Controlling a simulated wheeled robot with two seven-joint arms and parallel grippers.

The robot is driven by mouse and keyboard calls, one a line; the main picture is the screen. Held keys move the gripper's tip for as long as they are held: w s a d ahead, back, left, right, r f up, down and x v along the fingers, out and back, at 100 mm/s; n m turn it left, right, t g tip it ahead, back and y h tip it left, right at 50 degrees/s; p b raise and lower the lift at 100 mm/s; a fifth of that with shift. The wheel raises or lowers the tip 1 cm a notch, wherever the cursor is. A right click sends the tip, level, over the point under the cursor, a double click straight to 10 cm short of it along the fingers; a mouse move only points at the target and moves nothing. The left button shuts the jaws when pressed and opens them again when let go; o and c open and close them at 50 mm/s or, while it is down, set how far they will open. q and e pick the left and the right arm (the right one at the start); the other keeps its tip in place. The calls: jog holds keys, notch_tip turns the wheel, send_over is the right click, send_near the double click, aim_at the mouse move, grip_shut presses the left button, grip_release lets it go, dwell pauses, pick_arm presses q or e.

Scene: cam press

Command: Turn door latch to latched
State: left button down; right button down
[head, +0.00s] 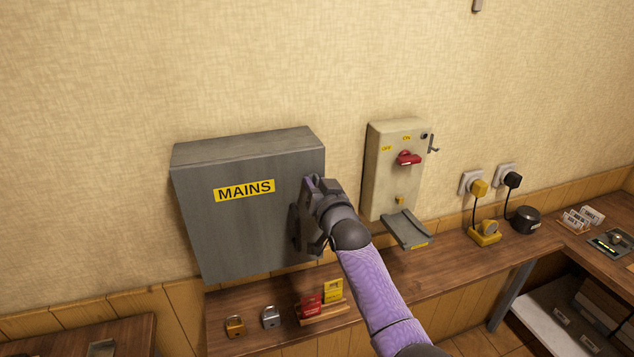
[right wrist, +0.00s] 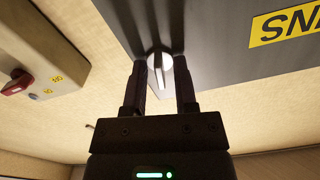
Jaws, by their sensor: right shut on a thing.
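The grey metal MAINS box (head: 250,235) hangs on the wall, its door closed as far as I can see. In the right wrist view, the door latch (right wrist: 158,78) is a small silver turn knob with a raised bar, on the grey door (right wrist: 215,45) near its edge. My right gripper (head: 312,184) reaches the right side of the door and hides the latch in the head view. In the right wrist view, my right gripper (right wrist: 161,66) has one finger on each side of the latch and is shut on it. My left gripper is in neither view.
A beige switch box (head: 385,185) with a red rotary handle (head: 408,158) is to the right. Below on the wooden shelf (head: 375,290) are a brass padlock (head: 235,326), a grey padlock (head: 271,317) and red and yellow tags (head: 333,289). Plugs (head: 479,188) are further right.

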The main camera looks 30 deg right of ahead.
jog(key=shift+n, duration=0.7)
jog(key=c, duration=0.7)
grip_release()
jog(key=shift+c, duration=0.2)
jog(key=v, duration=1)
jog(key=shift+p, duration=0.45)
jog(key=shift+d, duration=0.1)
